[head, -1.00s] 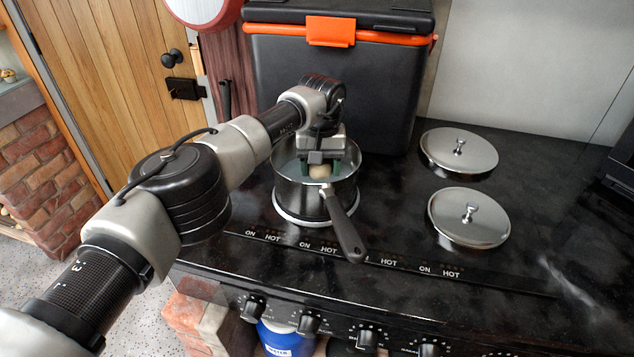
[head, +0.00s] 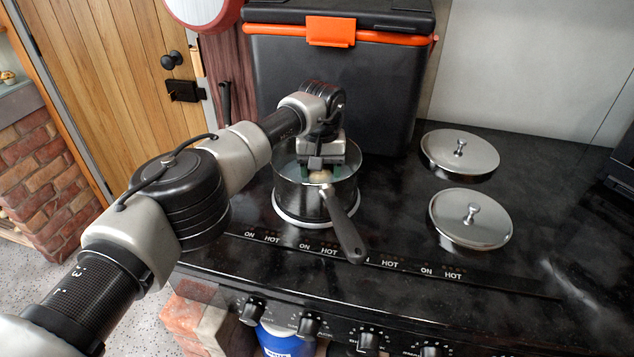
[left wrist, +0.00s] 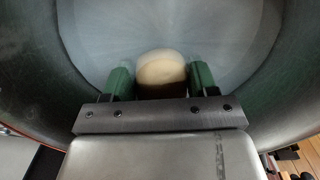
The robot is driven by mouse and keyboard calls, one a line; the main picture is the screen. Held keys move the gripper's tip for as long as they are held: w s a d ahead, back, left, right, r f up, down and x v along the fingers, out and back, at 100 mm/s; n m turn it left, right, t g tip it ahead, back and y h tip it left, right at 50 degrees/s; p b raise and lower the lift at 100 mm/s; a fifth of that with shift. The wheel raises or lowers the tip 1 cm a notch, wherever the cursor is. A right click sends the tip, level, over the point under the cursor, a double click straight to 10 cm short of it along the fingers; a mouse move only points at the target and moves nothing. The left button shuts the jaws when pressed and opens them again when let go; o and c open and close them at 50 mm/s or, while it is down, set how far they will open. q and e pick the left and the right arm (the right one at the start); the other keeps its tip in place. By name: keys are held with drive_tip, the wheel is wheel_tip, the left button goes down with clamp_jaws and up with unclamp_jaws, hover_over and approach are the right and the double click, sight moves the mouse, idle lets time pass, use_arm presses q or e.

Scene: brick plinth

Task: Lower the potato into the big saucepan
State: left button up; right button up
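The big saucepan (head: 293,202) stands on the stove with its dark handle pointing toward the front right. My left gripper (head: 320,172) reaches down inside its rim, fingers pointing down. The pale tan potato (head: 319,177) is between the fingers, partly hidden by the pan's near rim. In the left wrist view the potato (left wrist: 162,70) sits between the two green fingertips, with hardly any gap on either side. The pan's inner wall (left wrist: 32,62) surrounds it, with a pale grey area below. Whether the potato touches the bottom cannot be told. My right gripper is not in view.
A large dark box with an orange latch (head: 331,31) stands right behind the pan. The hob at front right is clear.

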use_arm(q)
drive_tip(key=o, duration=0.5)
